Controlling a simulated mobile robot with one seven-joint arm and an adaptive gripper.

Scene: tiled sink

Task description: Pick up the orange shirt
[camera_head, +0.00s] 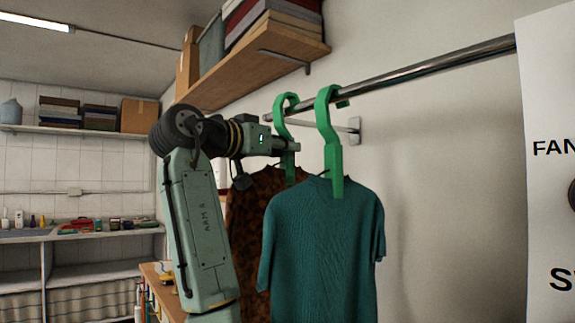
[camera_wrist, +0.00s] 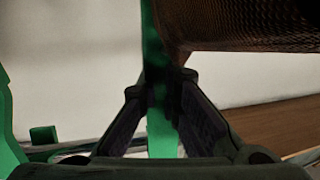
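The orange shirt (camera_head: 247,225) is dark orange-brown and patterned. It hangs on the rear green hanger (camera_head: 280,112), partly hidden behind a teal shirt (camera_head: 322,245). My gripper (camera_head: 290,147) is at that hanger's stem, just above the shirt's collar. In the wrist view, my gripper's fingers (camera_wrist: 161,88) slant inward, one against each side of the green hanger stem (camera_wrist: 155,40). They look shut on it. Brown textured cloth, which looks like the orange shirt (camera_wrist: 250,25), shows at the top right there.
Both hangers hook on a metal rail (camera_head: 430,68) fixed near the wall. The front green hanger (camera_head: 333,150) holds the teal shirt close beside my gripper. A wooden shelf (camera_head: 255,75) with boxes is above. A white panel (camera_head: 545,100) stands at the right.

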